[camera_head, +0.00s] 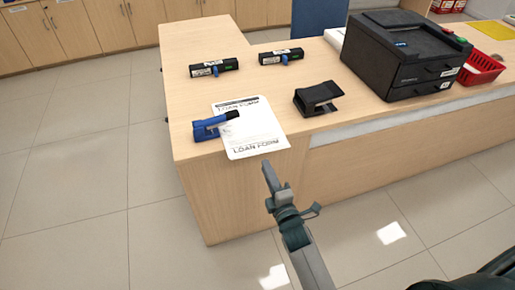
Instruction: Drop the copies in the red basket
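White sheets printed "LOAN" (256,129) lie on the counter near its front edge. A second heading near the lower edge suggests overlapping sheets, but I cannot tell how many. The red basket (482,70) stands at the right of the counter, beside the printer and partly hidden by it. My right gripper (267,172) is in front of the counter, just below the sheets in the picture and apart from them. It is seen edge-on, with no sheet visible in it; its opening cannot be made out. My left gripper is out of view.
A blue stapler-like tool (213,126) rests over the sheets' left edge. A black hole punch (317,98) and a black printer (402,55) stand to the right. Two dark boxed items (214,68) (281,57) lie behind.

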